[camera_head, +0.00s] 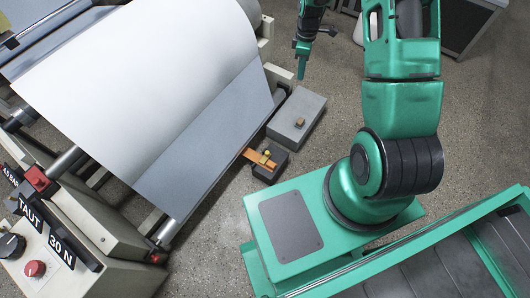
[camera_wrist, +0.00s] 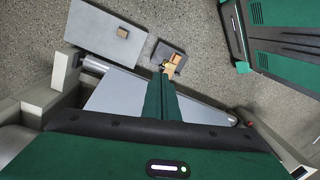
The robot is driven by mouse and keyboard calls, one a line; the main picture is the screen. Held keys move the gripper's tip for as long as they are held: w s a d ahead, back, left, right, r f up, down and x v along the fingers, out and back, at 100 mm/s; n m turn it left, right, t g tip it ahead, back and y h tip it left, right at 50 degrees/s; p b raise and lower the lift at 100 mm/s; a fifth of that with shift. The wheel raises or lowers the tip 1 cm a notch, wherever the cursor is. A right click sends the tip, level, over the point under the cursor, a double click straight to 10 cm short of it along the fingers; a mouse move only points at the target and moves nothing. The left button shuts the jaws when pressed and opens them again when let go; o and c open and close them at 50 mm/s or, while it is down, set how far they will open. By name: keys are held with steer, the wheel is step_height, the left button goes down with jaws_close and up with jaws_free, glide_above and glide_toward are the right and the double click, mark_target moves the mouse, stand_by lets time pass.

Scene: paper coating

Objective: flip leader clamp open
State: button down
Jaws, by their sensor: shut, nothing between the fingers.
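The leader clamp looks to be the orange bar with a small yellow knob (camera_head: 262,157), at the right edge of the paper web (camera_head: 160,85), over a dark grey block (camera_head: 268,172). Whether it is open or closed is too small to tell. In the wrist view the clamp (camera_wrist: 171,66) shows just beyond my fingertips. My gripper (camera_head: 301,72) hangs fingers down at the top of the head view, above and to the right of the clamp and apart from it. In the wrist view my gripper (camera_wrist: 161,76) has its green fingers together, with nothing between them.
A grey box with a small brown knob (camera_head: 299,122) stands beside the clamp block. A control panel (camera_head: 62,240) with a red button and "TAUT" and "30 N" signs is at lower left. Bare speckled floor (camera_head: 325,120) lies right of the grey box.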

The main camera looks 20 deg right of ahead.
steer(key=w+a+f+n+y, duration=0.1)
steer(key=a+f+n, duration=0.15)
steer(key=f, duration=0.75)
steer(key=w+a+f+n+y, duration=0.15)
steer(key=a+f, duration=0.25)
steer(key=f, duration=0.6)
steer(key=n+y, duration=0.1)
steer(key=n, duration=0.4)
glide_above(264, 156)
step_height(264, 156, down, 20)
steer(key=shift+s+a+f, duration=0.15)
steer(key=shift+a, duration=0.1)
steer(key=x, duration=0.9)
steer(key=shift+f, duration=0.1)
steer(key=shift+w+d+f, duration=0.15)
steer(key=shift+d+f, duration=0.1)
steer(key=shift+d, duration=0.35)
steer(key=shift+w+d+f, duration=0.2)
steer(key=shift+d+f, duration=0.05)
steer(key=shift+d, duration=0.3)
steer(key=shift+d+f, duration=0.1)
steer(key=shift+d, duration=0.55)
